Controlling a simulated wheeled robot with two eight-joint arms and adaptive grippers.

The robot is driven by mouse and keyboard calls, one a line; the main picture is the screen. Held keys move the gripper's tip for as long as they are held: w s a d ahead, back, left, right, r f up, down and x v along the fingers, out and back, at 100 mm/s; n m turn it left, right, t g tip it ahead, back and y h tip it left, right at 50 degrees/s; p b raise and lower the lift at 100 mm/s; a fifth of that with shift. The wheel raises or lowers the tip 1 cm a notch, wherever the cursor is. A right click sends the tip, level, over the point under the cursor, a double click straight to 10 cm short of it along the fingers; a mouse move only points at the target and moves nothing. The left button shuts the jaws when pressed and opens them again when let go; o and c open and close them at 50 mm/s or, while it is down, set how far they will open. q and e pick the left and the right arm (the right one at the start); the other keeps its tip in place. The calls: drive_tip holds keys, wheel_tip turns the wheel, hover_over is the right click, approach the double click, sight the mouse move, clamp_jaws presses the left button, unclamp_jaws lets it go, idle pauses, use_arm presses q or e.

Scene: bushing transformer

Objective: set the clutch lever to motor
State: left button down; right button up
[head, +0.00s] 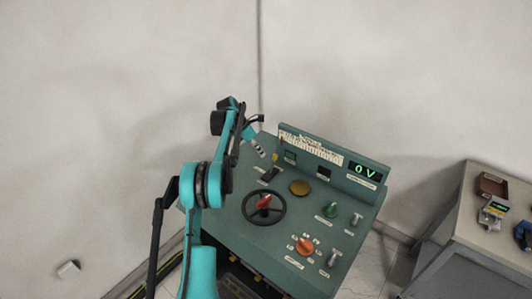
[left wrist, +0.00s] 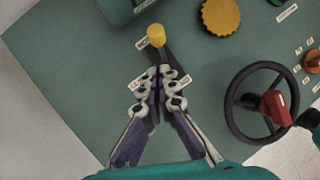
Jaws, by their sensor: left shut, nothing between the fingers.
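The clutch lever (left wrist: 156,36) has a yellow knob on a dark arm, set in a dark slot on the green console. In the left wrist view its knob leans toward the upper label (left wrist: 142,43); a lower label (left wrist: 139,83) lies beside the fingers. Both are too small to read. The lever also shows small in the head view (head: 275,157). My left gripper (left wrist: 161,72) is shut and empty, its fingertips over the lower part of the slot, below the knob. Touching cannot be told. In the head view my left gripper (head: 261,152) is above the console's upper left.
A black handwheel (head: 248,215) with a red handle is close to the lever. A yellow round knob (head: 300,187), green knob (head: 330,210) and orange dial (head: 305,246) sit to the right. The display (head: 365,171) reads 0 V. A grey bench (head: 480,240) stands at right.

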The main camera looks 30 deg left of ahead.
use_arm(q)
drive_tip(key=p+v, duration=0.1)
drive_tip(key=v, duration=0.9)
drive_tip(key=shift+w, duration=0.35)
drive_tip(key=shift+d+r, duration=0.1)
drive_tip(key=shift+d, duration=0.1)
drive_tip(key=s+d+r+m+y+b, duration=0.1)
drive_tip(key=s+d+r+m+b, duration=0.1)
drive_tip(key=d+m, duration=0.3)
drive_tip(key=s+d+r+m+y+b, duration=0.1)
drive_tip(key=s+d+r+m, duration=0.15)
drive_tip(key=d, duration=0.35)
drive_tip(key=s+d+m+t+y+b, duration=0.1)
drive_tip(key=s+d+m+b, duration=0.3)
drive_tip(key=s+d+m, duration=0.5)
drive_tip(key=s+d+f+m+t+b, duration=0.1)
drive_tip(key=s+d+f+m, duration=0.2)
drive_tip(key=s, duration=0.4)
drive_tip(key=s+d+f+m+t+y+b, duration=0.1)
drive_tip(key=s+d+f+m+b, duration=0.1)
drive_tip(key=s+d+f+m, duration=0.2)
drive_tip(key=s+d+f+m+t+b, duration=0.1)
drive_tip(key=s+d+f+m, duration=0.2)
drive_tip(key=s+f+m, duration=0.3)
drive_tip(key=s+f, duration=0.2)
drive_tip(key=s, duration=0.3)
drive_tip(key=shift+s+d+f+b, duration=0.25)
drive_tip(key=shift+s+f+b, duration=0.05)
drive_tip(key=shift+s+f, duration=0.05)
